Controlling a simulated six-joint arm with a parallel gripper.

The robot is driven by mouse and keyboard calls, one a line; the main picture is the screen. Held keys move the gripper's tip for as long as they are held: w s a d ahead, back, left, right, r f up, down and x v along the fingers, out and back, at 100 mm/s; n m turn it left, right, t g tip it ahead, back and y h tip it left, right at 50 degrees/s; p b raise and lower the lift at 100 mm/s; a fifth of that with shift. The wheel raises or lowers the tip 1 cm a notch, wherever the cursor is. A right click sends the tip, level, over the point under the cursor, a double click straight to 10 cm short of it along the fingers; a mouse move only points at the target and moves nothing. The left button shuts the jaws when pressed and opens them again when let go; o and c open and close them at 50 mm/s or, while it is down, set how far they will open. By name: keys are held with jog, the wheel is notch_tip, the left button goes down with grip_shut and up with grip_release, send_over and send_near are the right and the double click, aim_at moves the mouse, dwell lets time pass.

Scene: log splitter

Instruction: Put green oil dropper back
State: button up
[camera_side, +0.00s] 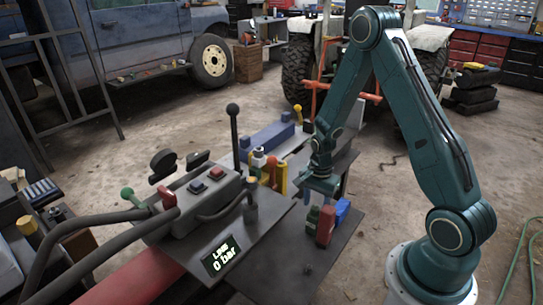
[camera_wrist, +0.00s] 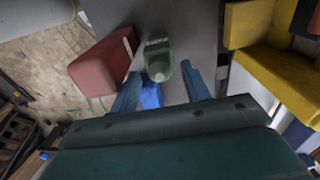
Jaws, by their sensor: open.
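The green oil dropper (camera_wrist: 158,58) stands on the grey bench surface and shows from above in the wrist view. It also shows in the side view (camera_side: 313,214), partly beside a red block. My gripper (camera_wrist: 160,75) is open, its two blue fingers spread to either side of the dropper's near end. In the side view my gripper (camera_side: 320,190) points down just above the dropper. I cannot tell whether the fingers touch it. The dropper's lower part is hidden.
A red block (camera_side: 325,226) and a blue block (camera_side: 342,209) stand close beside the dropper. A yellow part (camera_side: 281,178) lies left of my gripper. The bench front is mostly clear.

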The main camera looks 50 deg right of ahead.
notch_tip(320, 180, up, 13)
jog(key=shift+d+f, duration=0.15)
jog(key=shift+f, duration=0.05)
dwell(0.5)
dwell(0.5)
jog(key=s+a+r+n+t, duration=0.1)
jog(key=s+a+r+n, duration=0.1)
jog(key=a+r+n, duration=0.35)
jog(key=s+a+r+n+t, duration=0.2)
jog(key=s+a+r+n, duration=0.1)
jog(key=r, duration=0.5)
jog(key=s+a+r+n+t, duration=0.2)
jog(key=s+a+r+n, duration=0.3)
jog(key=s+n, duration=0.4)
jog(key=shift+s+a+r+t, duration=0.3)
jog(key=shift+s+a, duration=0.45)
jog(key=shift+a, duration=0.15)
jog(key=shift+n, duration=0.25)
